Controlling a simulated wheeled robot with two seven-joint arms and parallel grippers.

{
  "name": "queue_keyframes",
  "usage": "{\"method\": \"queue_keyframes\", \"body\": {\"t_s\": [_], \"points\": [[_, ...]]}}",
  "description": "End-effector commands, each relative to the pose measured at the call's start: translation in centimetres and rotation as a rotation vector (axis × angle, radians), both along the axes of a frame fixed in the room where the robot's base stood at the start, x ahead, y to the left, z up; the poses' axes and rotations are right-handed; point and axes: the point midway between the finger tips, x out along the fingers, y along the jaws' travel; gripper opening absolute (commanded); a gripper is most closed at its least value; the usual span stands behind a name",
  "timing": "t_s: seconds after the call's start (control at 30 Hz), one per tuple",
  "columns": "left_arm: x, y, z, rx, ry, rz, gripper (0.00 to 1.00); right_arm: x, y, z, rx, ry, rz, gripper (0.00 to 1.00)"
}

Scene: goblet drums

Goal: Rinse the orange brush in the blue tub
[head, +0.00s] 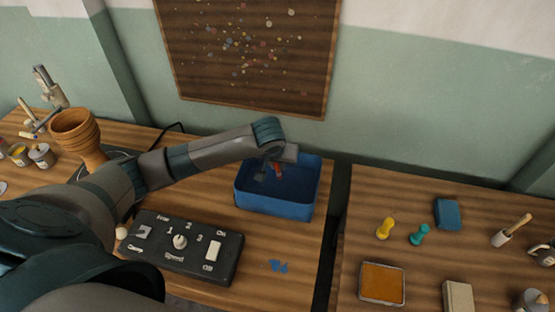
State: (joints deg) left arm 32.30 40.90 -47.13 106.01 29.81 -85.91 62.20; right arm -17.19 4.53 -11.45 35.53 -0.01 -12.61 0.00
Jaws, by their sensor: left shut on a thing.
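The blue tub (275,209) stands near the back of the left table, by the gap between the two tables. My left arm reaches over the table from the left, and my left gripper (270,174) is low at the tub's opening, inside its rim. It is shut on the orange brush (278,169), of which only a small orange-red part shows between the jaws and the tub. The brush's lower end and any contact with the tub's bottom are hidden. My right gripper is not in view.
A black control box (181,246) with a knob and switches lies in front of the tub, beside blue paint marks (277,266). A goblet drum (78,135) stands at left. The right table holds an orange pad (382,283), a blue block (447,214) and pegs.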

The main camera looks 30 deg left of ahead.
Motion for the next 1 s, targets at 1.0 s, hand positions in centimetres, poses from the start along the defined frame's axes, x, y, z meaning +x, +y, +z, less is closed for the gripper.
{"method": "queue_keyframes", "body": {"t_s": [1.0], "points": [[0.0,0.0,-1.6,0.000,0.000,0.000,0.00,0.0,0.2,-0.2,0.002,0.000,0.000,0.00]]}}
